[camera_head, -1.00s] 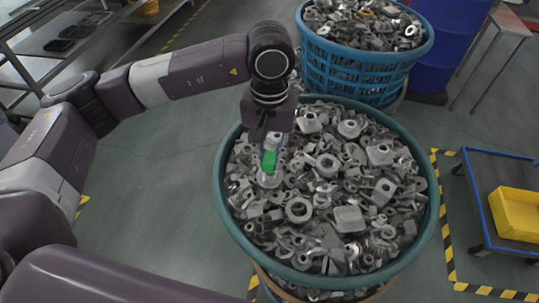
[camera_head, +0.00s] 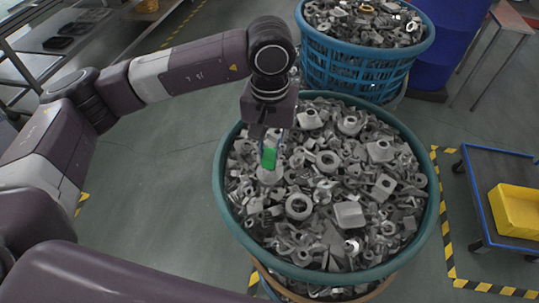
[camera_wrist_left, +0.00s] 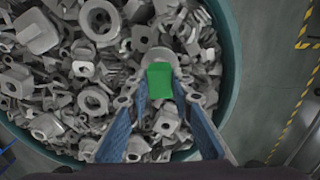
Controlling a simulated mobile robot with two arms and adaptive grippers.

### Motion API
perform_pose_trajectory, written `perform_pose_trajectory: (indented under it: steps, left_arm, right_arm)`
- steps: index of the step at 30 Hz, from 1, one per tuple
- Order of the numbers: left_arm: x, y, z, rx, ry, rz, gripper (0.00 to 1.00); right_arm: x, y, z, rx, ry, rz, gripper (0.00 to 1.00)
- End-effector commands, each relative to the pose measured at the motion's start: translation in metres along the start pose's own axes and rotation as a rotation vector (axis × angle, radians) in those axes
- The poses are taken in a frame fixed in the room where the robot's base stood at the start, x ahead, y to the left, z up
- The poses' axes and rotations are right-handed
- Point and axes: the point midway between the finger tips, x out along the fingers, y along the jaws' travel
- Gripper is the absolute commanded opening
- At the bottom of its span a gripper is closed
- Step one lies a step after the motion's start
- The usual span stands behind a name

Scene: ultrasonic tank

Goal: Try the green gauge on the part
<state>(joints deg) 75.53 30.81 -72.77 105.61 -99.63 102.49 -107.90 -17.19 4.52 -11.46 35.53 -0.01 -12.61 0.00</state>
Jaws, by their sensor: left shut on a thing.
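The green gauge (camera_head: 269,157) is a small green block at the tips of my left gripper (camera_head: 271,150), over the left side of a basket of grey metal parts. It also shows in the left wrist view (camera_wrist_left: 160,80), where the blue-grey fingers of the left gripper (camera_wrist_left: 160,88) are shut on it. A round grey part (camera_head: 270,176) lies right below the gauge and shows partly behind it in the wrist view (camera_wrist_left: 158,55). I cannot tell whether gauge and part touch. My right gripper is not in view.
The teal-rimmed basket (camera_head: 222,190) is heaped with mixed metal parts. A second blue basket (camera_head: 350,70) of parts stands behind it. A blue cart with a yellow bin (camera_head: 516,210) stands at the right. A blue drum (camera_head: 448,40) is at the back. The floor left of the basket is clear.

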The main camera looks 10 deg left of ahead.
Motion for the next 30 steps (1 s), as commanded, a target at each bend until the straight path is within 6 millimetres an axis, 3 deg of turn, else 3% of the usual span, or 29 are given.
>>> perform_pose_trajectory:
  steps: [8, 30]
  left_arm:
    - [0.001, 0.0, 0.002, 0.001, -0.005, -0.002, 0.0]
    - [-0.029, 0.0, 0.001, 0.001, -0.002, -0.001, 0.0]
  right_arm:
    - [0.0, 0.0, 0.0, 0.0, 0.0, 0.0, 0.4]
    - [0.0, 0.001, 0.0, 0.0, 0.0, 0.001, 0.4]
